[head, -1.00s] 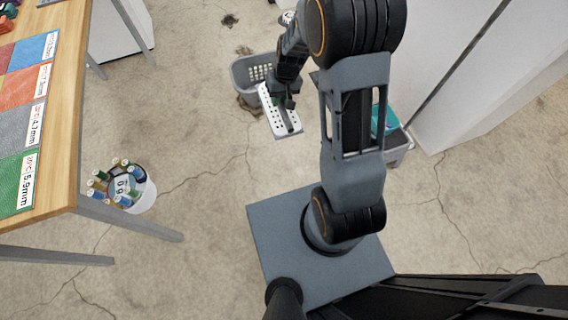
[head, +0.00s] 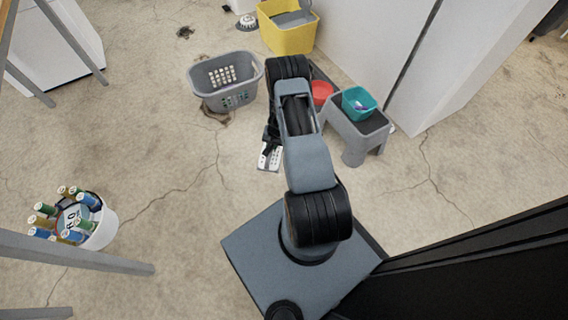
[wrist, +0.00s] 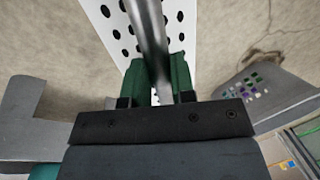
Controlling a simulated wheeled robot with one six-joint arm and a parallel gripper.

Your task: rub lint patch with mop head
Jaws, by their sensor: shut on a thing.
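The mop head is a white plate with dark holes (head: 270,157); it is partly hidden by my arm in the head view. In the wrist view the mop head (wrist: 110,22) lies beyond my gripper (wrist: 160,78), whose green fingers are shut on its metal bar. A dark, ragged patch (head: 185,32) lies on the floor behind the basket. A brownish patch (head: 214,116) shows at the basket's front edge, partly covered by it. I cannot tell which is the lint patch.
A grey laundry basket (head: 212,93) stands beyond my arm; a yellow bucket (head: 288,38) is behind. A grey stool (head: 351,133) holds a teal bin (head: 357,101), with a red container (head: 321,92) beside it. A white bucket of thread spools (head: 101,234) stands left. Cracked floor between is clear.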

